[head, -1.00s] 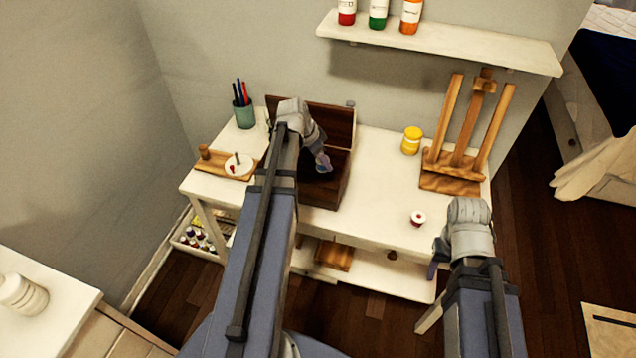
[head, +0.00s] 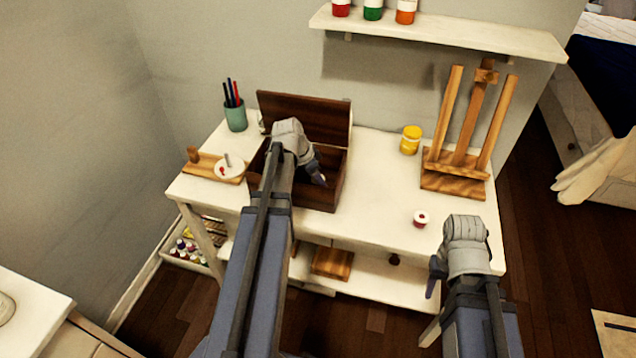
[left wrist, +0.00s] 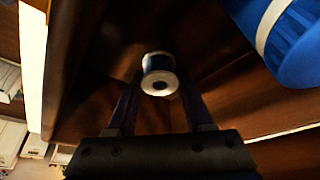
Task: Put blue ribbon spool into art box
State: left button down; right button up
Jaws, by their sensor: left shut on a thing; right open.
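The art box (head: 300,195) is a dark brown wooden box with its lid raised, on the white table. My left gripper (head: 318,180) reaches down into the box opening. In the left wrist view, my left gripper (left wrist: 160,90) is shut on the blue ribbon spool (left wrist: 158,64), a small spool with white ends and a dark blue middle. Dark wood surrounds it there. In the head view the spool is hard to make out at the fingertips. My right gripper (head: 434,278) is open and empty at the table's front right edge.
A white spool with a red centre (head: 421,219) stands on the table right of the box. An easel (head: 455,170) and a yellow jar (head: 411,140) are at the back right. A palette board (head: 205,165) and brush cup (head: 236,116) are at the left.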

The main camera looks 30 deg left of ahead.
pick_arm(q)
jog(key=shift+f, duration=0.1)
jog(key=shift+c, duration=1.5)
grip_release()
jog(key=shift+s+r+p, duration=0.1)
jog(key=shift+r+p, duration=0.4)
jog(key=shift+r, duration=0.15)
jog(key=p+v, duration=1)
jog(key=v, duration=0.1)
